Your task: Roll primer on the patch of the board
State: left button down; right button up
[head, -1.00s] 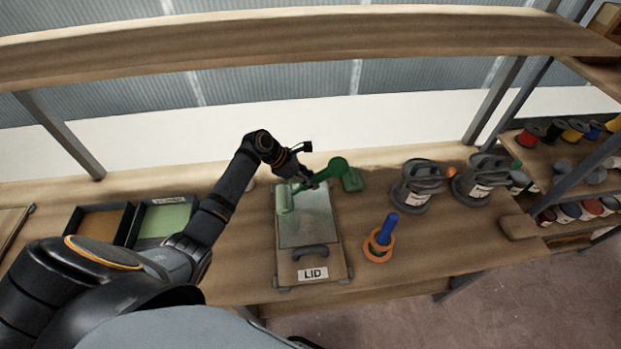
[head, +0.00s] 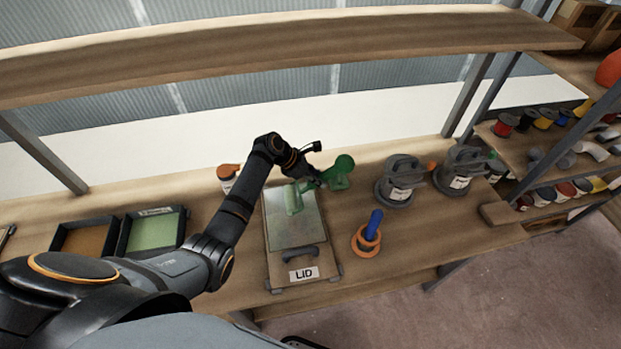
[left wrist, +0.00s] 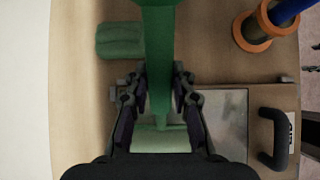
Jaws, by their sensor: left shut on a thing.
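My left gripper (head: 316,182) is shut on the handle of a green paint roller (head: 294,201). In the left wrist view, the green handle (left wrist: 160,50) runs between the fingers (left wrist: 160,98), with the pale green roller head (left wrist: 160,140) beyond them. The roller head is over the upper middle of the pale grey-green patch (head: 290,232) on the wooden board (head: 280,272); I cannot tell whether it touches. The board has a dark handle and a "LID" label at its near end. My right gripper is not in view.
A tray with a green inside (head: 155,232) and one with a brown inside (head: 85,240) stand left. Right are an orange ring stand with a blue handle (head: 368,240) and two grey sanders (head: 400,185). A shelf (head: 270,50) spans above.

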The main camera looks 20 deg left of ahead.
pick_arm(q)
jog(key=shift+w+d, duration=0.35)
jog(key=shift+d, duration=0.25)
jog(key=shift+w+d, duration=0.3)
jog(key=shift+d, duration=0.25)
jog(key=shift+a, duration=0.1)
jog(key=d, duration=0.1)
jog(key=w+d, duration=0.2)
jog(key=d, duration=0.1)
jog(key=shift+w, duration=0.25)
